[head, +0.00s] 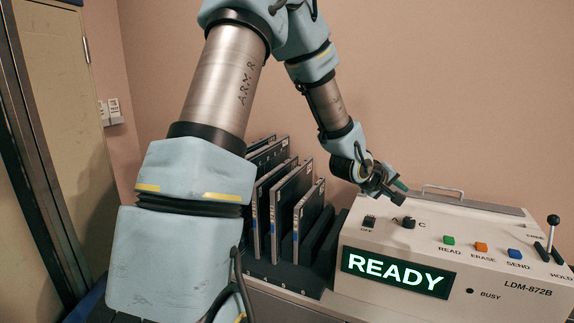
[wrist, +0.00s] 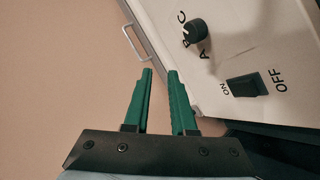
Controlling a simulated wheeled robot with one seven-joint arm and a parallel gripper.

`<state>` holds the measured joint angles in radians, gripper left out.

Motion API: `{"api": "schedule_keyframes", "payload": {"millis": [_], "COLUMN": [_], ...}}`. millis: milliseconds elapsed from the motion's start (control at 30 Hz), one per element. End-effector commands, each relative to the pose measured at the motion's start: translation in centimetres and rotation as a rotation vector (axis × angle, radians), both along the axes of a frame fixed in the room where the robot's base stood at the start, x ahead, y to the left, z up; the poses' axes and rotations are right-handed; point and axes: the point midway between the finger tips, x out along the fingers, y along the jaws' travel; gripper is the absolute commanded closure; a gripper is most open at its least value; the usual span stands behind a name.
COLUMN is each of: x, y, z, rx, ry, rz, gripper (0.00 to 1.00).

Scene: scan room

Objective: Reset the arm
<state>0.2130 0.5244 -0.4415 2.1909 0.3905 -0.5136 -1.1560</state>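My arm reaches up and over from the left, then down towards a beige console (head: 440,228) marked LDM-872B. My gripper (head: 401,186) hovers over the console's left end, near the A-B-C knob (head: 408,223) and the on/off switch (head: 369,222). In the wrist view its two green fingers (wrist: 160,73) stand apart with a narrow empty gap between them. The knob (wrist: 195,31) and the black switch (wrist: 246,86) lie to the right of the fingers there. The console's display (head: 396,272) reads READY.
Several upright dark cartridges (head: 290,205) stand in a black rack (head: 285,275) left of the console, below my arm. Green, orange and blue buttons (head: 481,247) and a lever (head: 551,235) are on the console's right. A metal handle (head: 442,190) rises at its back.

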Motion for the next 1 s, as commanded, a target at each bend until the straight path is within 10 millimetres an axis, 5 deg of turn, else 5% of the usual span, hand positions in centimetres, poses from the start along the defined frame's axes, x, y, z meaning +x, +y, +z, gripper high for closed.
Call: {"api": "schedule_keyframes", "payload": {"millis": [233, 400, 500, 767, 1000], "x": [-0.1, -3.7, -6.4, -14.4, -14.9], "y": [14.3, 24.7, 28.9, 35.9, 35.6], "z": [-1.4, -1.7, -1.6, -1.2, -7.3], "rx": [0.451, 0.729, 0.824, 0.927, 0.929], "ry": [-0.055, 0.015, 0.074, 0.231, 0.265], "rz": [0.025, -0.016, -0.055, -0.184, -0.21], "gripper": [0.76, 0.76, 0.76, 0.76, 0.76]}}
